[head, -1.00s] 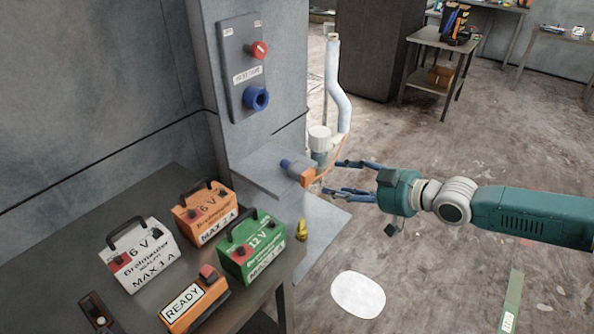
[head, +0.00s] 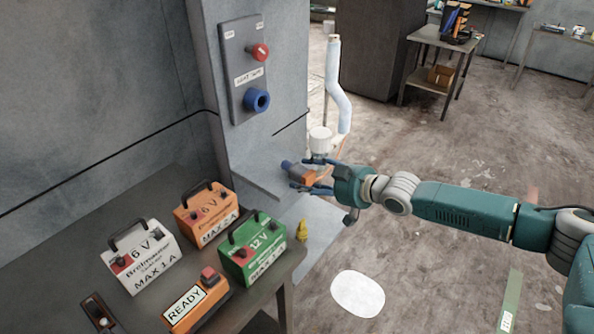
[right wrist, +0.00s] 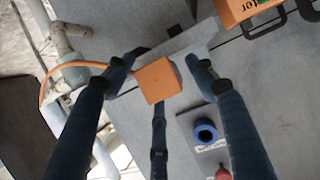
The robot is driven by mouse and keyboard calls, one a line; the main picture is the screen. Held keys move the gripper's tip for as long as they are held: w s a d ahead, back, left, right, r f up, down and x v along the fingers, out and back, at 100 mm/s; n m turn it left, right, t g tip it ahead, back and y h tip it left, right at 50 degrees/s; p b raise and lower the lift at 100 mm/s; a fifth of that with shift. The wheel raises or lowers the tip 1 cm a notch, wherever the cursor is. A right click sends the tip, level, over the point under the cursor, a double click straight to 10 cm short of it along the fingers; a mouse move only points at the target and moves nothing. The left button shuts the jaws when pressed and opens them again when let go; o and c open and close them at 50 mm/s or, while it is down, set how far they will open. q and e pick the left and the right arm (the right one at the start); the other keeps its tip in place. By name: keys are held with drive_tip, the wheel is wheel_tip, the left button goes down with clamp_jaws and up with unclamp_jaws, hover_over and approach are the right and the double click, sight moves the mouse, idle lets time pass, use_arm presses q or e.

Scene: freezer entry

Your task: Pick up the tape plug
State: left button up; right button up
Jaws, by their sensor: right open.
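The tape plug (head: 300,173) has an orange block body and a blue round end that points left. It lies on the grey ledge (head: 262,188) of the wall column, and an orange cable trails from it. My right gripper (head: 312,175) is open, with its fingers on either side of the orange body. In the right wrist view the orange block (right wrist: 158,82) sits between the spread fingertips (right wrist: 160,65); I cannot tell whether any finger touches it. My left gripper is not in view.
A panel (head: 246,70) above the ledge carries a red knob (head: 259,52) and a blue socket (head: 257,100). White pipes (head: 337,85) stand just behind the plug. Battery chargers (head: 252,248) and a READY box (head: 195,300) fill the table (head: 120,215) at left.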

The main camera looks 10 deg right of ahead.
drive_tip(key=shift+s+r, duration=0.1)
drive_tip(key=shift+s, duration=0.05)
drive_tip(key=c, duration=1.2)
drive_tip(key=shift+s, duration=0.1)
wheel_tip(320, 180, up, 19)
drive_tip(key=b, duration=0.3)
drive_tip(key=shift+w+r, duration=0.15)
drive_tip(key=shift+w, duration=0.05)
drive_tip(key=p, duration=0.3)
hover_over(296, 164)
drive_tip(key=shift+f+n+g+y, duration=0.3)
drive_tip(key=shift+f+n+y, duration=0.1)
drive_tip(key=shift+f, duration=0.1)
